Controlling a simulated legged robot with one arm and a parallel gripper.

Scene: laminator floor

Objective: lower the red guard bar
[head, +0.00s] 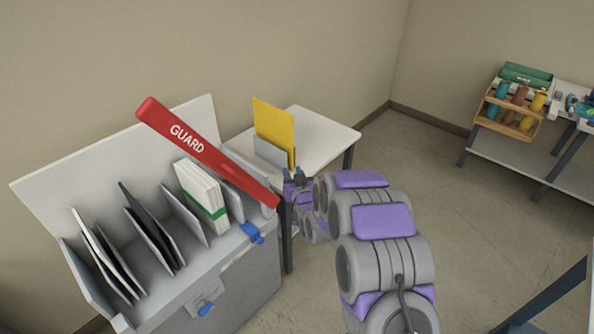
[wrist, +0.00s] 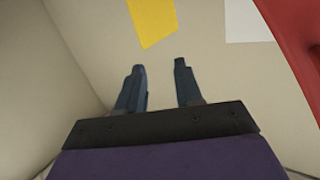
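The red guard bar (head: 195,147), marked GUARD, is raised at a slant over a grey slotted rack (head: 262,277). The bar (wrist: 297,35) shows there at the right edge, outside the fingers.
The rack holds black and white folders and a white stack with a green band (head: 201,190). Blue clips (head: 252,232) sit on its front. A yellow sheet (head: 273,130) stands in a grey holder on the white table (head: 325,131). Open floor lies right, before a bench with bottles (head: 520,109).

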